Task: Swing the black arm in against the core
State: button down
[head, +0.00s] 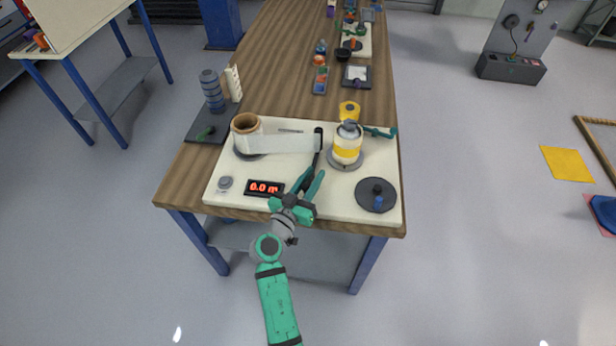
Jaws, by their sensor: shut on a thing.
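The black arm (318,148) is a thin dark bar on the cream board, with a round black top at its far end. Its near end runs in between the teal fingers of my gripper (309,180), which is shut on it. The core (347,145) stands upright to the right of the arm, white with yellow bands and a grey top, on a grey disc. A gap seems to show between arm and core. A pale film strip (285,143) stretches from the brown-cored roll (246,126) at the left to the black arm's far end.
The cream board (225,170) also bears a red-lit display (264,187), a grey knob (225,183) and a dark disc with a blue peg (377,194). A yellow roll (349,109) and a teal-handled tool (380,132) lie behind the core.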

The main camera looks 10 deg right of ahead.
jog(key=shift+f, duration=0.15)
jog(key=c, duration=1.5)
grip_release()
jog(key=shift+s, duration=0.1)
jog(key=v, duration=1)
jog(key=shift+s+a, duration=0.2)
jog(key=shift+s, duration=0.1)
